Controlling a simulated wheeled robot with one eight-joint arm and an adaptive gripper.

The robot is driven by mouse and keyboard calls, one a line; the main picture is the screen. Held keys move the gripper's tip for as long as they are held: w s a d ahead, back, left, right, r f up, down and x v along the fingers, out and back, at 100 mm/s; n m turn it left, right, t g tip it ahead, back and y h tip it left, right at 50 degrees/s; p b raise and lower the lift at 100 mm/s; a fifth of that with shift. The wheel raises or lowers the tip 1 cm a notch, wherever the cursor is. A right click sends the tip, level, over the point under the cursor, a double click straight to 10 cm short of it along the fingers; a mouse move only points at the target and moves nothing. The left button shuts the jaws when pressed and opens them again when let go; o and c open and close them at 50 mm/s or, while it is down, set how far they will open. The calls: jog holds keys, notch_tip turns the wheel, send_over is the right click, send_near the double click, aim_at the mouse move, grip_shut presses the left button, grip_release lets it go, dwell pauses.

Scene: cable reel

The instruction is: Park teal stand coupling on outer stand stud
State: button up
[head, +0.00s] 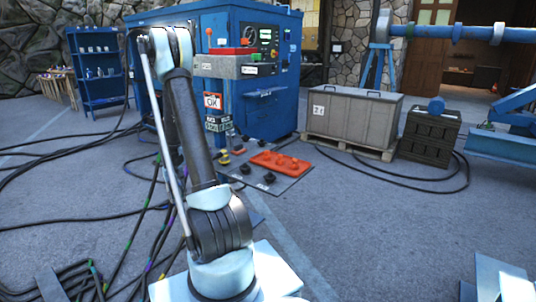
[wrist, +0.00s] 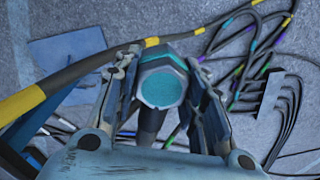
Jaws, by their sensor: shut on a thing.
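The coupling (wrist: 162,85) has a round teal face and a grey hexagonal collar, and it shows in the middle of the wrist view. My gripper (wrist: 165,62) is shut on it, with one finger at each side. The coupling's face points toward the wrist camera. A dark body extends below it, partly hidden by my gripper's palm. In the head view my gripper is hidden or out of view behind my arm. I cannot make out the outer stand stud in either view.
A thick dark cable with yellow bands (wrist: 60,75) crosses behind the coupling in the wrist view. A grey bracket with several black cables (wrist: 268,105) lies to the right. A flat blue-grey plate (wrist: 65,58) is at upper left. Banded cables (head: 150,235) cover the floor left of my arm.

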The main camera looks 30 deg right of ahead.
jog(key=s+d+r+n, duration=0.2)
jog(key=d+r+n, duration=0.25)
jog(key=d, duration=0.65)
jog(key=s+d+r+n, duration=0.2)
jog(key=d+r+n, duration=0.25)
jog(key=d, duration=0.75)
jog(key=s+d+r+n, duration=0.45)
jog(key=s+d, duration=0.25)
jog(key=d, duration=0.2)
jog(key=s+d+r+n, duration=0.3)
jog(key=s+d+r, duration=0.3)
jog(key=d, duration=0.3)
jog(key=shift+a+f, duration=0.2)
jog(key=shift+f, duration=4.1)
jog(key=shift+f, duration=0.35)
jog(key=o, duration=1.2)
jog(key=shift+o, duration=0.2)
notch_tip(320, 180, up, 12)
